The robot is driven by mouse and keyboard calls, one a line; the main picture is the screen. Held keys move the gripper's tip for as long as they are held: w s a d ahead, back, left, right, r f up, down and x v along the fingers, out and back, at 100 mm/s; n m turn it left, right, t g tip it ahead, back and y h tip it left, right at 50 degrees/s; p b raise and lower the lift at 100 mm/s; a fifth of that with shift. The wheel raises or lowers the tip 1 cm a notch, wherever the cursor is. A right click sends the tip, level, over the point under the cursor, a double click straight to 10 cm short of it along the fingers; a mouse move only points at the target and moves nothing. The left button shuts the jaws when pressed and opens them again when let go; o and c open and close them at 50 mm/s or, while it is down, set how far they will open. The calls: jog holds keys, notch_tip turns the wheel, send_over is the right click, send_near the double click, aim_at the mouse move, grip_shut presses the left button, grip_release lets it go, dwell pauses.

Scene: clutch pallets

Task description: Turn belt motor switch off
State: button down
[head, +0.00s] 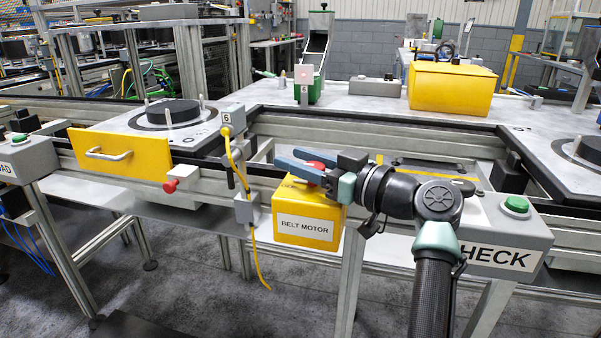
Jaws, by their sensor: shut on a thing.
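The yellow belt motor box (305,229), labelled "BELT MOTOR", is fixed at the front rail of the conveyor in the head view. Its red switch (316,166) is on the top of the box. My gripper (288,161) reaches in from the right, with its blue fingers pointing left over the box. It is shut on the red switch, which shows partly between the fingers. The fingers and wrist hide much of the switch, so its turned position cannot be told.
A grey "CHECK" box with a green button (516,205) stands right of my arm. A yellow cable (240,170) hangs from a small box left of the motor box. A yellow handled panel (110,155) and red knob (170,186) are further left.

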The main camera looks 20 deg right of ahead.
jog(key=shift+y, duration=0.3)
jog(key=shift+c, duration=1.9)
grip_release()
notch_tip(320, 180, up, 10)
jog(key=p, duration=0.2)
